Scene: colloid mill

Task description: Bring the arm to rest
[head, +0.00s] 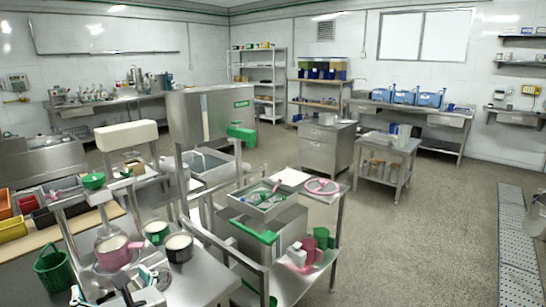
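A white, black and teal part (150,278) shows at the bottom left, beside the pink-handled pot. It looks like my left gripper, but it is cut off by the frame edge and its fingers are hard to make out. I cannot tell whether it is open or shut, and I see nothing clearly held in it. My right gripper is not in view.
A green basket (54,272) is at the left. A steel machine (207,117) rises behind the pots. A steel stand (331,227) holds a tray (262,200) and a pink ring (321,187). A trolley (388,158) stands farther back. Floor (425,235) at the right is clear beside a grate (516,250).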

